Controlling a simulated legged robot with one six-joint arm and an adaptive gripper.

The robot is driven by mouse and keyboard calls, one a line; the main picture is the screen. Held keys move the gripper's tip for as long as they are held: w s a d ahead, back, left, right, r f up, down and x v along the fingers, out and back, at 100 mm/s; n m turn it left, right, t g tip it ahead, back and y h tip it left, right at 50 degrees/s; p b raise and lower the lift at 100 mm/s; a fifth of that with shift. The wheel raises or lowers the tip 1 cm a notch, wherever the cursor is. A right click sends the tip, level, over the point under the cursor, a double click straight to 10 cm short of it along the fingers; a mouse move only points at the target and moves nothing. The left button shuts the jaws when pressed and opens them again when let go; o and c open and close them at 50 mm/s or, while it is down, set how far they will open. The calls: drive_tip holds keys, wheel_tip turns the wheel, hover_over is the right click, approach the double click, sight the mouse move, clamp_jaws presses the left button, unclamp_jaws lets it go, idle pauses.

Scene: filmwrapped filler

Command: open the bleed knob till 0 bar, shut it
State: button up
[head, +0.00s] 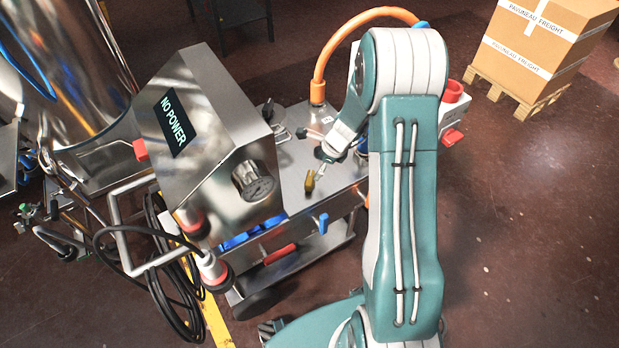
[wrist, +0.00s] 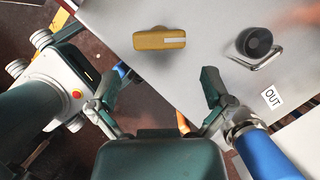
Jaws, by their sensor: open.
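A brass-yellow knob (head: 309,181), which I take for the bleed knob, stands on the steel cart top. In the wrist view the knob (wrist: 160,39) shows from above as a flat bar with a pale stripe, beyond my fingertips. My gripper (wrist: 160,88) is open, its two fingers apart with nothing between them. In the head view my gripper (head: 319,155) is just behind the knob, apart from it and partly hidden by my arm. A round gauge (head: 252,180) sits on the sloped steel housing; its reading is too small to tell.
A steel housing (head: 205,120) with a "NO POWER" screen stands left of the knob. A black knob with a bent wire (wrist: 255,42) and an "OUT" label (wrist: 271,97) lie right in the wrist view. An orange hose (head: 322,65) arches behind. A blue lever (head: 323,222) hangs at the cart's front.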

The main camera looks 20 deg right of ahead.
sight(310, 177)
drive_tip(key=x, duration=0.7)
drive_tip(key=c, duration=0.8)
